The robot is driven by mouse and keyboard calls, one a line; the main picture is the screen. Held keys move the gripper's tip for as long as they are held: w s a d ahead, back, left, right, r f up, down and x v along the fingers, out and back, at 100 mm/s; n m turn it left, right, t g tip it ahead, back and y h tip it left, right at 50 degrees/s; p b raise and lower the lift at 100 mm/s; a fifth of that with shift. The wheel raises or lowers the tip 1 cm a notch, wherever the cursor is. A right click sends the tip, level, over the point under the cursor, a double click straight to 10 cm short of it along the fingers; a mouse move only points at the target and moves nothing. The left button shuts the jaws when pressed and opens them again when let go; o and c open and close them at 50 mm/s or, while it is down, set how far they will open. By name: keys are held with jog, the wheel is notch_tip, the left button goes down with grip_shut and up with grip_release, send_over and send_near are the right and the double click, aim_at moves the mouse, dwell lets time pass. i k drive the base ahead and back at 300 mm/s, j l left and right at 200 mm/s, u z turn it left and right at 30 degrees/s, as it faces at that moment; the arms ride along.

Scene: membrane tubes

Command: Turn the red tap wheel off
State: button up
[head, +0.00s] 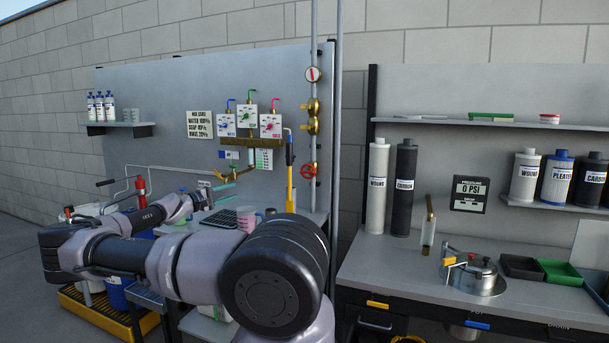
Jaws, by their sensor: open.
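The red tap wheel (309,170) is on the vertical pipe at the right edge of the grey back panel, below the brass fittings and the round gauge. It is small in the head view and its turn position cannot be read. My gripper (206,195) is at the end of my folded arm, left of the wheel and lower in the picture, well apart from it. It is open, and I see nothing held in it. Its fingertips are small and hard to make out.
Brass fittings (313,116) and a gauge (312,74) share the wheel's pipe. A yellow-handled tool (290,172) stands just left of the wheel. A pink mug (246,220) is on the bench beyond my arm. The right workbench (375,262) holds filters and a metal pot (474,277).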

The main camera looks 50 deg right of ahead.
aim_at(302, 173)
jog(key=l, duration=1.45)
